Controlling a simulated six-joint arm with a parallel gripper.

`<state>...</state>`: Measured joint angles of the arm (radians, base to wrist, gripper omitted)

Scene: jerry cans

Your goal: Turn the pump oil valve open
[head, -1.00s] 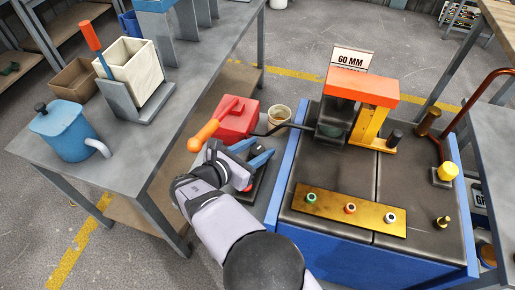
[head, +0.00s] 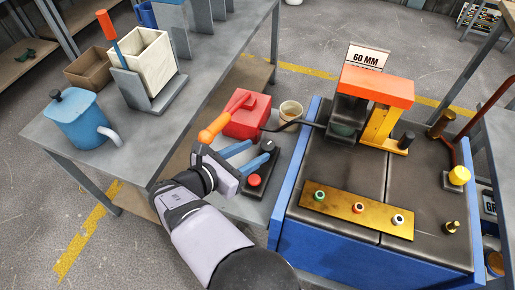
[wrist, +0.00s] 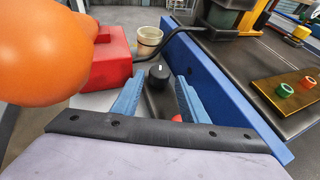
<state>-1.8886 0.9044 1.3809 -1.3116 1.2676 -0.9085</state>
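The red pump box (head: 247,117) has an orange-tipped handle (head: 213,129) and a black hose (head: 295,124) leading to the press. Beside it lies a dark plate (head: 262,165) with a black knob (head: 268,145) and a red button (head: 254,181). I cannot tell for sure which part is the oil valve. My gripper (head: 257,152) is open, its blue fingers apart and empty above the plate. In the wrist view the black knob (wrist: 158,73) stands between and beyond the fingertips, apart from them.
The orange handle (wrist: 45,50) looms close at the wrist view's left. The blue bench side (wrist: 215,75) runs close along the right. A beige bucket (head: 290,111) stands behind the pump. The grey table (head: 60,160) holds a blue can (head: 82,118) at left.

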